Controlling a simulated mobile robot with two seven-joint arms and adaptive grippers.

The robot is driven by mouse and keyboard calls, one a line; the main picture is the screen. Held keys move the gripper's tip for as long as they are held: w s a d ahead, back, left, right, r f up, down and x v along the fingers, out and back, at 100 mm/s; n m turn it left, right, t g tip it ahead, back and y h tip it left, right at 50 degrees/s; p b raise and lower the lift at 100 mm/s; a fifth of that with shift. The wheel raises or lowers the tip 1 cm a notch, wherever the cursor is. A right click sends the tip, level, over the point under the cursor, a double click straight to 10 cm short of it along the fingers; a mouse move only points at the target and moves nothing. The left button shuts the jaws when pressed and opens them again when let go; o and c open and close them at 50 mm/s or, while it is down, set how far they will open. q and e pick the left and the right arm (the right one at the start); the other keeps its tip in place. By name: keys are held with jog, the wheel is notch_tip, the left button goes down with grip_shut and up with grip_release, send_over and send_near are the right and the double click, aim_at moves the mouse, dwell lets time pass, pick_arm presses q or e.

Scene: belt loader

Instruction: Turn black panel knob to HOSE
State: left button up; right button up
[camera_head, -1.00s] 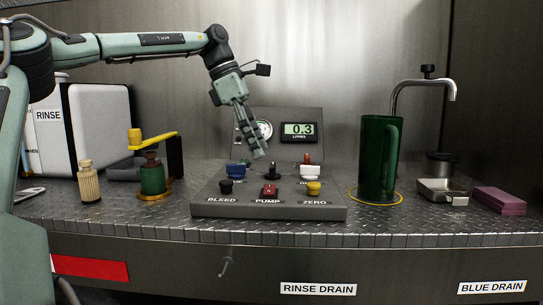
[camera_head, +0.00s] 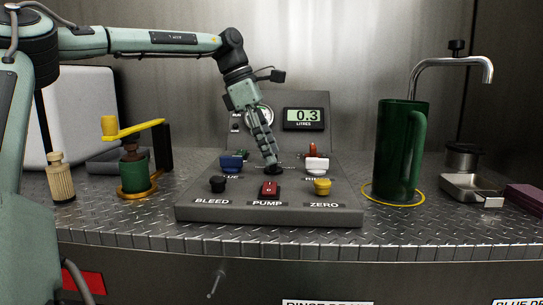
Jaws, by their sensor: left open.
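The control panel (camera_head: 200,211) stands on the metal counter with a raised back holding a display reading 0.3 litres. My left gripper (camera_head: 271,163) reaches down to the middle of the panel, between the blue knob (camera_head: 231,162) and the white knob (camera_head: 317,163). It is open. The black knob at the panel's centre is largely hidden behind its fingertips, so I cannot tell its setting or whether the fingers touch it. No HOSE label is readable. A black BLEED button (camera_head: 217,184) sits front left. My right gripper is not in view.
A red PUMP switch (camera_head: 269,190) and yellow ZERO button (camera_head: 322,187) line the panel's front. At left are a yellow-handled green device (camera_head: 134,172) and a beige ribbed bottle (camera_head: 60,181).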

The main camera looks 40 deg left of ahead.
pick_arm(q)
jog(key=shift+w+d+f, duration=0.2)
jog(key=shift+f, duration=0.45)
jog(key=c, duration=1.2)
jog(key=shift+o, duration=0.2)
